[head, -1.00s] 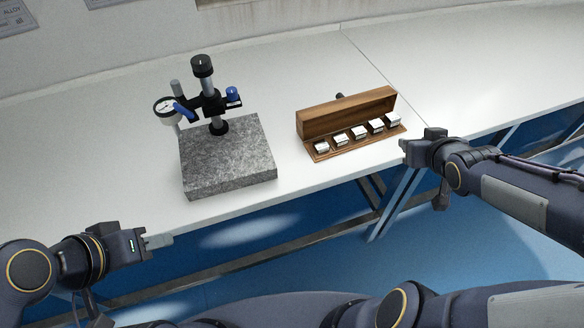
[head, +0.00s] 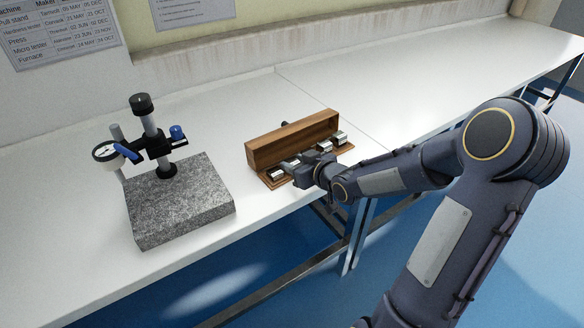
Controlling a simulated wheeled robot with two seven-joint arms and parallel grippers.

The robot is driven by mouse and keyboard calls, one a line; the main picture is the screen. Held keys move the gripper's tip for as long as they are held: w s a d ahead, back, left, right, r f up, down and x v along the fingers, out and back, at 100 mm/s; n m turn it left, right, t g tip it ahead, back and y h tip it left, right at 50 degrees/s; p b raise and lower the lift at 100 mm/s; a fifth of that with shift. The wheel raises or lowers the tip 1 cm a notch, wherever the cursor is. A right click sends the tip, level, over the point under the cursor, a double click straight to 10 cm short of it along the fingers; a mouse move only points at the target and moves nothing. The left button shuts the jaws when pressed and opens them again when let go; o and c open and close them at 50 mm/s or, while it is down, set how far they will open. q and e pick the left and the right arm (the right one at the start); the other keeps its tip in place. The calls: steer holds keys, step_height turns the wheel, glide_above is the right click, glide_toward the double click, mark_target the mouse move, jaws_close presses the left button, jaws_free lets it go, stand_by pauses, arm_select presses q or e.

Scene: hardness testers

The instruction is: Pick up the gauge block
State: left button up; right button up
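Several shiny metal gauge blocks (head: 340,138) stand in a row in a wooden box (head: 292,140) on the white bench. The box's lid is open, standing up along its back. My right gripper (head: 290,168) is over the front of the box at the middle blocks and partly hides them. Its fingers are small and blend with the blocks, so I cannot tell whether they are open or touching one. The leftmost block (head: 277,174) shows to the left of the gripper. My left gripper is out of view.
A granite plate (head: 182,205) with a dial gauge stand (head: 150,140) stands left of the box. The white bench (head: 420,100) is clear to the right and behind. Its front edge runs below the box. Printed sheets hang on the wall.

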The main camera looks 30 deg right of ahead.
steer(key=shift+w, duration=0.1)
steer(key=c, duration=0.7)
